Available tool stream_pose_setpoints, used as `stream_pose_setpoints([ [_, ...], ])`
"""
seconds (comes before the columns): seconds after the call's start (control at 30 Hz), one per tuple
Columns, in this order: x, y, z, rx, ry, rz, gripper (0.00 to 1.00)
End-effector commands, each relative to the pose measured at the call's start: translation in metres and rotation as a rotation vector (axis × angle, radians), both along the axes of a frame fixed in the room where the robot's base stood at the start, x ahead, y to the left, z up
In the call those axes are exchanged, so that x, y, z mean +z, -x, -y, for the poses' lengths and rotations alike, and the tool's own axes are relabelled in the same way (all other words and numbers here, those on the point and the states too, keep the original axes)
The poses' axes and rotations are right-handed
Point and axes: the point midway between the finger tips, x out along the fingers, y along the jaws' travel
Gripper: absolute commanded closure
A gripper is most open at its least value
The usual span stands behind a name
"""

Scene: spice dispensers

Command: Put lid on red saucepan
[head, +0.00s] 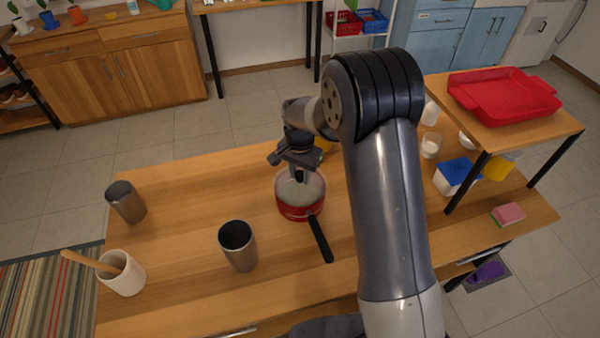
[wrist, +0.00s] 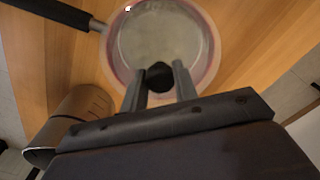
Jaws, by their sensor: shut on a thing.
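The red saucepan (head: 297,210) stands on the wooden table, its black handle (head: 320,238) pointing toward the front right. A clear glass lid (wrist: 160,38) shows over the pan's opening in the wrist view, with the pan's red wall around it. My gripper (head: 299,174) is directly above the pan, pointing down. In the wrist view its two fingers are shut on the lid's black knob (wrist: 159,75). The lid appears on or just above the rim; I cannot tell whether it is fully seated.
A metal cup (head: 239,248) stands left of the pan, another metal cup (head: 126,203) farther left. A white crock (head: 121,274) holds a wooden utensil. A small raised shelf with a red tray (head: 503,93) is at right.

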Motion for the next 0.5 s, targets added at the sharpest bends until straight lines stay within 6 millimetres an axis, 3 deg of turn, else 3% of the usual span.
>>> stream_pose_setpoints([
  [0.5,-0.0048,-0.0002,0.0000,0.000,-0.001,0.000,1.00],
])
